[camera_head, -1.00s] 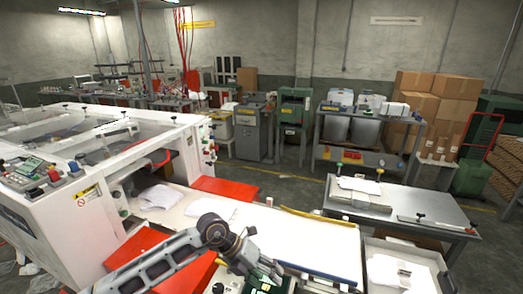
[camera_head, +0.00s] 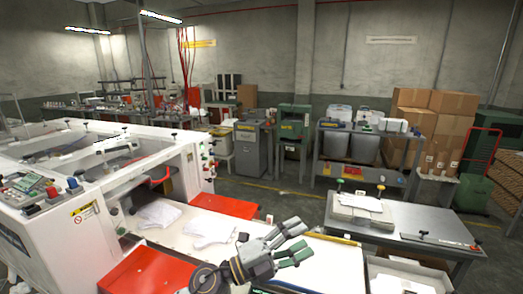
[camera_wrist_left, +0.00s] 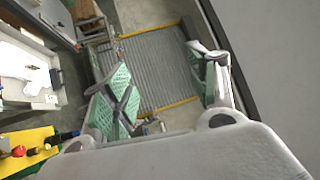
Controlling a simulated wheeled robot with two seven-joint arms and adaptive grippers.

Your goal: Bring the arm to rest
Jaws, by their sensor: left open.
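My left gripper (camera_head: 293,244) is in the lower middle of the head view, in front of the white work table (camera_head: 330,262). Its green-padded fingers point right and are apart. In the left wrist view the gripper (camera_wrist_left: 160,85) shows its two fingers wide apart, with nothing between them. Behind them are a ridged grey surface with yellow edges and grey floor. My right gripper is not in view.
A white machine (camera_head: 60,190) fills the left, with red panels (camera_head: 150,270) near it. White film sheets (camera_head: 158,214) lie on the white table. A grey metal table (camera_head: 420,220) bears a paper stack (camera_head: 362,205). A white bin (camera_head: 400,280) stands at lower right.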

